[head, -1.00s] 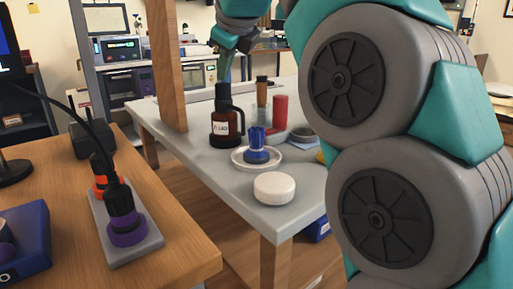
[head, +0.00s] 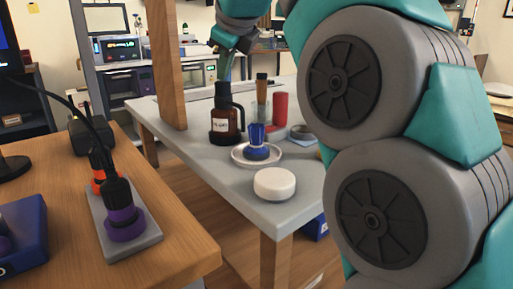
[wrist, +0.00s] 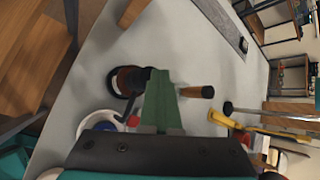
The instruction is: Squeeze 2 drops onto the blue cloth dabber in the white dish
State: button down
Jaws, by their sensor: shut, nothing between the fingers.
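The blue cloth dabber (head: 257,147) stands upright in the white dish (head: 238,158) on the grey table. Just behind it is a brown bottle (head: 225,128) with a black top, a side handle and a white label. In the wrist view the bottle (wrist: 128,82) is seen from above, beside my green fingers, and the dish (wrist: 93,119) is at lower left, partly hidden by my gripper. My gripper (head: 226,78) points down above the bottle top, shut and empty. Its fingers also show in the wrist view (wrist: 160,90). I cannot tell whether they touch the bottle.
A white round lidded tub (head: 274,184) stands at the table's front. A red cylinder (head: 280,110) and a brown-capped clear vial (head: 261,95) stand right of the bottle. A wooden post (head: 167,65) rises at the left. The table left of the bottle is clear.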

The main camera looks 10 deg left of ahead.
aim_at(225, 83)
jog(key=shift+f, duration=0.3)
dwell(0.4)
jog(key=shift+r, duration=0.1)
jog(key=shift+r+p, duration=0.3)
jog(key=shift+r, duration=0.25)
notch_tip(225, 83, up, 6)
jog(key=p, duration=0.5)
jog(key=shift+r, duration=0.15)
dwell(0.5)
